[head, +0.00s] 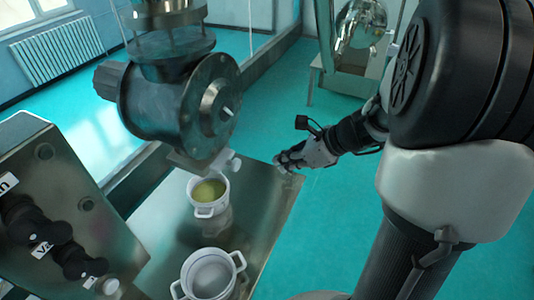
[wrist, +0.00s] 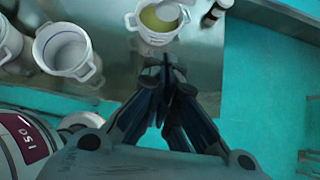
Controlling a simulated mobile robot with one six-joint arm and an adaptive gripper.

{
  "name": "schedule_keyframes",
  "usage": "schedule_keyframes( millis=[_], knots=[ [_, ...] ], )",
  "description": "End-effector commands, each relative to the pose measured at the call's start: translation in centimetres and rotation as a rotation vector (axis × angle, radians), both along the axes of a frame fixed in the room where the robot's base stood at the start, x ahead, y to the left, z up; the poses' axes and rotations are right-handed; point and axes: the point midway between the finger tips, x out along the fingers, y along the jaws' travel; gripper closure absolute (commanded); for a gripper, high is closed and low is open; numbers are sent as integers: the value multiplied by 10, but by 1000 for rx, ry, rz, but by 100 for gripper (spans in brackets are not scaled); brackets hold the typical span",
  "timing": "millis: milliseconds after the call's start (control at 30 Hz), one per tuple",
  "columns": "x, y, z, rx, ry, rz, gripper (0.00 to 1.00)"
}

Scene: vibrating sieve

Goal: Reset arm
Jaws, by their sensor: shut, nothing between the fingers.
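My gripper (head: 281,160) is shut and empty. In the head view it hangs over the right edge of the metal table (head: 250,222), to the right of a small white pot (head: 205,209) with yellowish-green contents. In the wrist view my gripper (wrist: 166,62) points toward the same pot (wrist: 150,34), its fingertips just short of it in the picture. I cannot tell how high above the table it is.
A second white pot (head: 209,272), apparently empty, stands near the table's front. A dark valve machine (head: 180,105) overhangs the filled pot. A control box with knobs (head: 65,200) is at left. Open turquoise floor (head: 330,220) lies right of the table.

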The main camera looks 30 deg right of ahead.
Motion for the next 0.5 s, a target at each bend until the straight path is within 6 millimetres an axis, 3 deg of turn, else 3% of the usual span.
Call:
schedule_keyframes(
  millis=[167, 267, 367, 500],
  knots=[
    [-2, 0, 2, -1, 0, 4, 100],
    [-4, 11, -2, -41, -10, 67, 100],
    [-17, 44, -12, -174, -41, 274, 100],
    [-57, 104, -36, -492, -145, 779, 100]
  ],
)
